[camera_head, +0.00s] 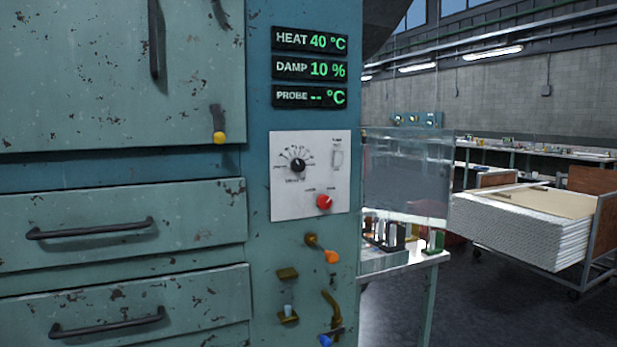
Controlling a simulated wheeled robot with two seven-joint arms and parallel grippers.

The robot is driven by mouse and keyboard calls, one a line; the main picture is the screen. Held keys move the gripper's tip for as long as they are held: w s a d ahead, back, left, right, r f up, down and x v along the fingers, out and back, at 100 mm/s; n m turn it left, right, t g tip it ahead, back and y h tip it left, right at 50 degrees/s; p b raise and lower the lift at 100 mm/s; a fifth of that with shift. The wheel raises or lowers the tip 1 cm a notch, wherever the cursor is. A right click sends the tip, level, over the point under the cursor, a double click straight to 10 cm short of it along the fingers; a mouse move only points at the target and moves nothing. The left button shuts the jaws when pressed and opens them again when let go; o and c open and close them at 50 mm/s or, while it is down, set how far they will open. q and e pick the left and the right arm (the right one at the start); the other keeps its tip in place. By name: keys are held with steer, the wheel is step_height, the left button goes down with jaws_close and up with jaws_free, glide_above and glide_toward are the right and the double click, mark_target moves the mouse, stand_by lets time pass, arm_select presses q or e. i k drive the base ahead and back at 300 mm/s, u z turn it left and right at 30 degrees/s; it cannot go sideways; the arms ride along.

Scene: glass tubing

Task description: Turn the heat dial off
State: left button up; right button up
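The heat dial, a black round knob (298,165) with a ring of marks above it, sits on the upper left of a white control panel (283,202). Its pointer direction is too small to tell for sure. The heat display (310,40) above the panel reads 40 °C. Below it, the damp display (310,68) reads 10 % and the probe display (310,96) reads "-- °C". A red knob (324,202) and a small pale switch (337,156) are on the same panel. Neither of my grippers is in view.
The blue-green cabinet has a door handle (154,40), a yellow-tipped latch (219,137) and two drawers with dark handles (90,229). Orange (332,257) and blue (325,340) valve handles sit below the panel. A bench (431,262) and a loaded cart (510,232) stand to the right.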

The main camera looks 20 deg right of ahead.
mark_target(298, 165)
steer(key=u, duration=0.15)
steer(key=i, duration=1.3)
steer(key=z, duration=0.3)
